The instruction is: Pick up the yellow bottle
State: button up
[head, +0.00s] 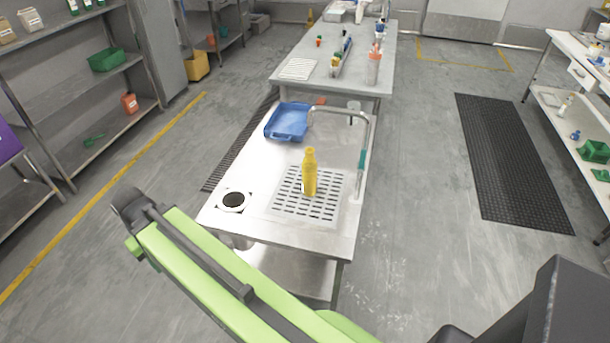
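The yellow bottle (310,173) stands upright on the slotted drain plate (288,206) of the steel table (245,175). My green arm crosses the lower left of the head view, in front of the table's near edge. Its dark end shows near the left, apart from the bottle and nearer to me. I cannot make out gripper fingers there, so whether my gripper is open or shut is not visible.
A tall curved faucet (366,150) stands right of the bottle. A blue tray (288,121) lies behind it, and a round dark hole (233,200) is at the front left of the tabletop. Grey shelves (60,90) stand left. Floor right of the table is clear, with a black mat (505,160).

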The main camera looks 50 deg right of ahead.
aim_at(309, 165)
jog(key=i, duration=0.85)
jog(key=u, duration=0.05)
